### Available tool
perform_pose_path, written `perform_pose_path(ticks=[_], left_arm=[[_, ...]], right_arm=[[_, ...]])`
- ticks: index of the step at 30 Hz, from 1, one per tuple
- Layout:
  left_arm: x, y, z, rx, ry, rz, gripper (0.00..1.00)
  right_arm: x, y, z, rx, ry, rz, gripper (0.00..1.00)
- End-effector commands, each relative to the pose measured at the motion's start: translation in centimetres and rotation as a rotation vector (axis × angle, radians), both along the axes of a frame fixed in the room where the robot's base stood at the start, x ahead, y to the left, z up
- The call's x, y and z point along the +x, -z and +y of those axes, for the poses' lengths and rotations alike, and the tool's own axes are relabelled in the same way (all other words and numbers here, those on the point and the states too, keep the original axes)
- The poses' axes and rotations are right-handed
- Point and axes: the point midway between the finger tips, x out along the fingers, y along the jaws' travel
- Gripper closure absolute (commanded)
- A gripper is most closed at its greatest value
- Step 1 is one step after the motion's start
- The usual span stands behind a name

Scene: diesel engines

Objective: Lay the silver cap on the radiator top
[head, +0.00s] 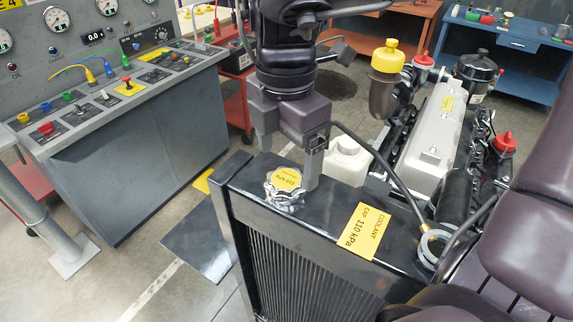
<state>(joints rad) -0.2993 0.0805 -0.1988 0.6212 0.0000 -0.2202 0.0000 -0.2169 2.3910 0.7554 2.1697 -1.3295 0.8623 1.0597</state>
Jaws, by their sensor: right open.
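The silver cap (285,196), with a lobed rim and a yellow label on top, is at the left part of the black radiator top (325,208). Whether it lies flat on the surface or sits on a neck cannot be told. My right gripper (289,168) points down over the cap, its two fingers apart. One finger is behind and left of the cap, the other just right of it; contact cannot be told. My left gripper is not in view.
A yellow coolant cap label (362,231) lies on the radiator top, right of the cap. A pale hose end (432,244) is at its right end. The engine (432,140) and a white tank (347,160) stand behind. A control console (130,130) is at left.

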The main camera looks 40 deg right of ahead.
Motion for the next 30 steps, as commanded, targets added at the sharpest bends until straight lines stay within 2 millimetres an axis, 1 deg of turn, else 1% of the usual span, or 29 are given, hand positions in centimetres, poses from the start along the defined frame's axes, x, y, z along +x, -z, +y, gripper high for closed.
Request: perform_pose_path(ticks=[1, 3, 6, 8, 10, 12, 17, 30], left_arm=[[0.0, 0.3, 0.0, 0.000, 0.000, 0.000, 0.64], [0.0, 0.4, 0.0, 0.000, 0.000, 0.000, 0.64], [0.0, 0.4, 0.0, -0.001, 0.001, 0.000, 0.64], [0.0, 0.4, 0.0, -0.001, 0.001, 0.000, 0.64], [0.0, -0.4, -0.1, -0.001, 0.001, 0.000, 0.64], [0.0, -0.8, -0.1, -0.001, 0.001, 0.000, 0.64], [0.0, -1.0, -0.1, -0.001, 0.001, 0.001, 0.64], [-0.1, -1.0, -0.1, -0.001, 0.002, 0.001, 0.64]], right_arm=[[0.1, -1.2, 0.0, -0.003, 0.002, -0.007, 0.16], [0.1, -2.8, 0.0, -0.002, 0.002, -0.008, 0.16], [0.1, -5.1, 0.0, -0.005, 0.002, -0.006, 0.16], [0.1, -6.2, 0.0, -0.004, 0.002, -0.005, 0.16], [0.0, -7.7, 0.0, -0.001, 0.000, -0.003, 0.16], [0.0, -8.4, 0.0, -0.002, 0.001, -0.001, 0.16], [0.0, -9.2, 0.0, 0.000, -0.001, 0.000, 0.16], [0.0, -9.2, 0.0, 0.000, -0.001, 0.000, 0.16]])
